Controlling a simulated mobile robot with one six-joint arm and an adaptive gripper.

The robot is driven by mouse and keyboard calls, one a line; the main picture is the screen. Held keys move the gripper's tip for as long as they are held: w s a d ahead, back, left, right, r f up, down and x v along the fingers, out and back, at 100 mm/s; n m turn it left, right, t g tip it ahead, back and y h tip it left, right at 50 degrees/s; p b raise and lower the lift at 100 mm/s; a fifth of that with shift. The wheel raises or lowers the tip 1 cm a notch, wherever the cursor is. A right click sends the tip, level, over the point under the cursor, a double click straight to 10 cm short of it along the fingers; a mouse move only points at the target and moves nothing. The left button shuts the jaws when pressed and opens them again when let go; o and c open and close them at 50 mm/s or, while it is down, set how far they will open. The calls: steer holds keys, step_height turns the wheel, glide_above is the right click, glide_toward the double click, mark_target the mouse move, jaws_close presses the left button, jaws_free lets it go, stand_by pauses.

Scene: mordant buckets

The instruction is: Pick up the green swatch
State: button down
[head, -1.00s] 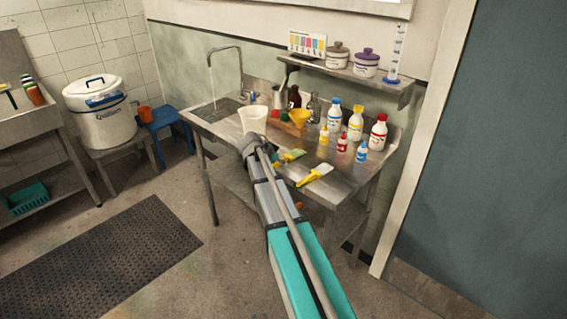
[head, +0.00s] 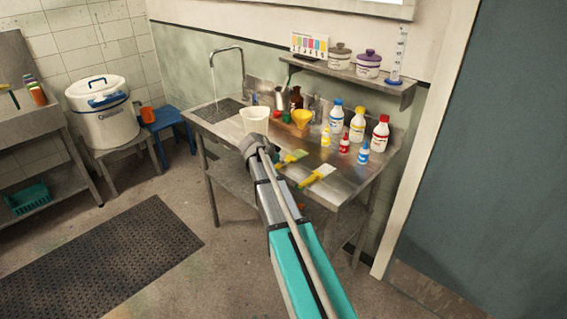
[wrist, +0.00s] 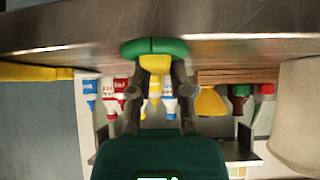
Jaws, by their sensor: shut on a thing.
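My gripper (wrist: 155,65) is shut on the green swatch (wrist: 130,49), a rounded dark green piece with a yellow part between the fingers in the wrist view. That view is upside down. The swatch lies in front of the steel bench surface; I cannot tell how high it is above it. In the head view the end of my arm (head: 257,147) is over the bench's front, just right of the white bucket (head: 254,119), and the held swatch is hidden behind it.
On the steel bench (head: 333,192) a yellow-handled green brush (head: 295,156) and a yellow-handled white brush (head: 318,175) lie right of my arm. Several bottles (head: 357,125) stand behind them. A yellow funnel (head: 303,118) stands in a wooden rack. Water runs into the sink (head: 212,111).

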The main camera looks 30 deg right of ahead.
mark_target(289, 158)
steer(key=shift+r, duration=0.2)
step_height(289, 158, up, 3)
steer(key=p, duration=0.3)
steer(key=s+a+r+p, duration=0.6)
steer(key=s+r+p, duration=0.3)
steer(key=s, duration=0.3)
steer(key=shift+s+r+p, duration=0.3)
steer(key=shift+s+p, duration=0.05)
steer(key=shift+p, duration=0.15)
